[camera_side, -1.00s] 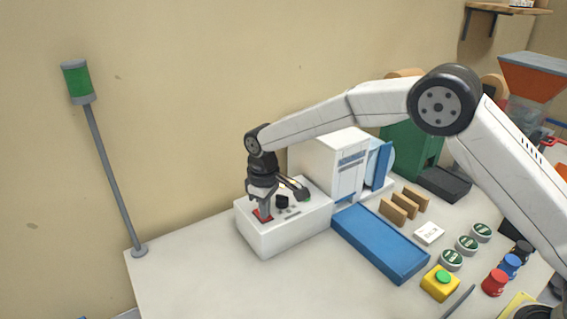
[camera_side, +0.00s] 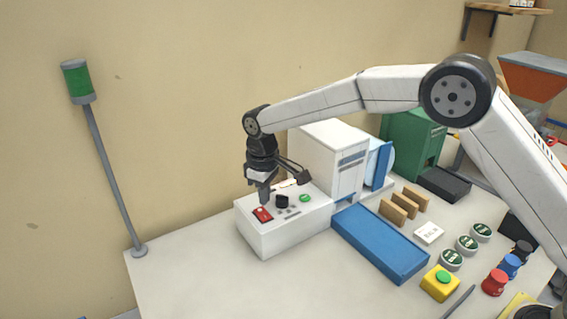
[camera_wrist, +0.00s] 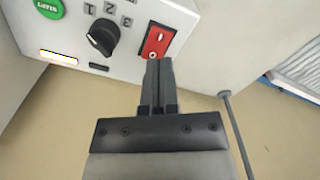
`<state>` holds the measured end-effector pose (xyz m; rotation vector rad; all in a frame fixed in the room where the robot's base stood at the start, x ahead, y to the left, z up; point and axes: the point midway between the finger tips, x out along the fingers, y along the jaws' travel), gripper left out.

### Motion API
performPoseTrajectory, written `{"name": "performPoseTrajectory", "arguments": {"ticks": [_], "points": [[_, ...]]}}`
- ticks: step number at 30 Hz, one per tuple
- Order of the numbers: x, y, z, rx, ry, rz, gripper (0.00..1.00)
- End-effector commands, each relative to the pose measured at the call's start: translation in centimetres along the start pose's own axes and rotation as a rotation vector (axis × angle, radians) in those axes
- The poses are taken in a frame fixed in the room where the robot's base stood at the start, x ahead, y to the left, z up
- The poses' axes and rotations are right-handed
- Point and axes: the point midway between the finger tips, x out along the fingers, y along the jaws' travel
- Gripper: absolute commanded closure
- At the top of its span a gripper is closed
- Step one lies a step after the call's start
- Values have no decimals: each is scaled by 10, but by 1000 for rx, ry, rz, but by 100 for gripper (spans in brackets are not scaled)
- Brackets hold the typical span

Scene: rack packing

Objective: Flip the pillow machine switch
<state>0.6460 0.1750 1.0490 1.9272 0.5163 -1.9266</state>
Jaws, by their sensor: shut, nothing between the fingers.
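The pillow machine (camera_side: 328,160) is a white box with a low control panel in front. On the panel is a red rocker switch (camera_side: 262,214), which also shows in the wrist view (camera_wrist: 157,40). My gripper (camera_side: 264,200) is shut and empty, pointing down just above and behind the switch. In the wrist view its closed fingertips (camera_wrist: 159,66) reach the lower edge of the switch. I cannot tell whether they touch it. Beside the switch are a black knob (camera_wrist: 103,37) and a green button (camera_wrist: 49,8).
A blue conveyor (camera_side: 380,242) runs out from the machine. Brown blocks (camera_side: 404,204), a white card (camera_side: 429,233), round tins (camera_side: 467,245) and a yellow box with a green button (camera_side: 441,282) lie to the right. A signal pole with a green lamp (camera_side: 77,81) stands left.

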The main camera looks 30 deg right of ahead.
Motion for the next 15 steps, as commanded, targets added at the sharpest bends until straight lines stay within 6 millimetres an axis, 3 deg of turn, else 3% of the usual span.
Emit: {"name": "performPoseTrajectory", "arguments": {"ticks": [15], "points": [[-27,0,0,0,0,0,100]]}}
